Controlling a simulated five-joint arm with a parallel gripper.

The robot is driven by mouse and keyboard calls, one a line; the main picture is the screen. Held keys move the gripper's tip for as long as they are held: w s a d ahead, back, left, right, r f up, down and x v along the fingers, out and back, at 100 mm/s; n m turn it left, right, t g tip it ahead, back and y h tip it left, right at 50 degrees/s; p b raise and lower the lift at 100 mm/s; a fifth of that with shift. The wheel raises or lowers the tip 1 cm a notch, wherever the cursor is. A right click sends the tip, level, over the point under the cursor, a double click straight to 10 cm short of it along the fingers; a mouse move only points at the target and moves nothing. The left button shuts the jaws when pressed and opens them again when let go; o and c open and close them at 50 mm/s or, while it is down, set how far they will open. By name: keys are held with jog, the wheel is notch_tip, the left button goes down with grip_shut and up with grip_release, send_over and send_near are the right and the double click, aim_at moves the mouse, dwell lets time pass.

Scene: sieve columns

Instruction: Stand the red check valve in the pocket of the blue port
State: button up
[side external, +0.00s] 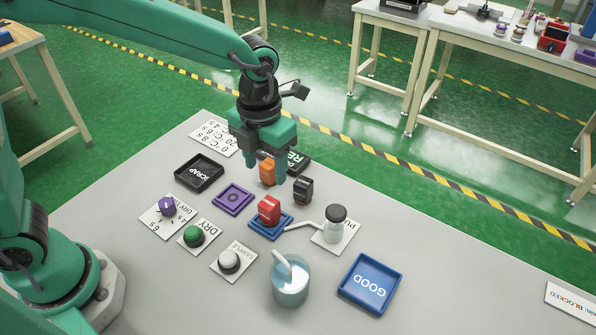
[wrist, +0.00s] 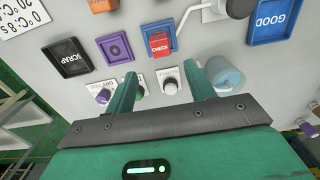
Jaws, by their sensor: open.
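The red check valve (side external: 268,209) stands at the blue port (side external: 283,229), which is a small blue square plate in the middle of the table. In the wrist view the red valve (wrist: 160,43) shows its CHECK label over the blue port (wrist: 146,27). It looks roughly upright; its foot is hidden, so I cannot tell how deep it sits in the pocket. My gripper (side external: 267,170) is open and empty, above the table and apart from the valve. In the wrist view its fingertips (wrist: 161,72) are spread, with the valve beyond them.
An orange block (side external: 267,172) and a black block (side external: 303,189) stand behind the port. A purple port (side external: 234,198) lies left, a pump bottle (side external: 336,220) right. Nearer are green (side external: 194,236) and white (side external: 229,261) knobs, a beaker (side external: 290,285) and the blue GOOD tray (side external: 346,291).

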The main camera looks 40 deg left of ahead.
jog(key=s+a+r+m+t, duration=0.2)
jog(key=a+m, duration=0.4)
jog(key=m, duration=0.6)
jog(key=s+a+r+m+t, duration=0.1)
jog(key=s+a+r+m, duration=0.3)
jog(key=m, duration=0.8)
jog(key=s+a+r+m+t, duration=0.2)
jog(key=s+a+m, duration=0.5)
jog(key=m, duration=0.5)
jog(key=shift+s+a+r+t, duration=0.3)
jog(key=shift+a+r, duration=0.2)
jog(key=shift+r, duration=0.35)
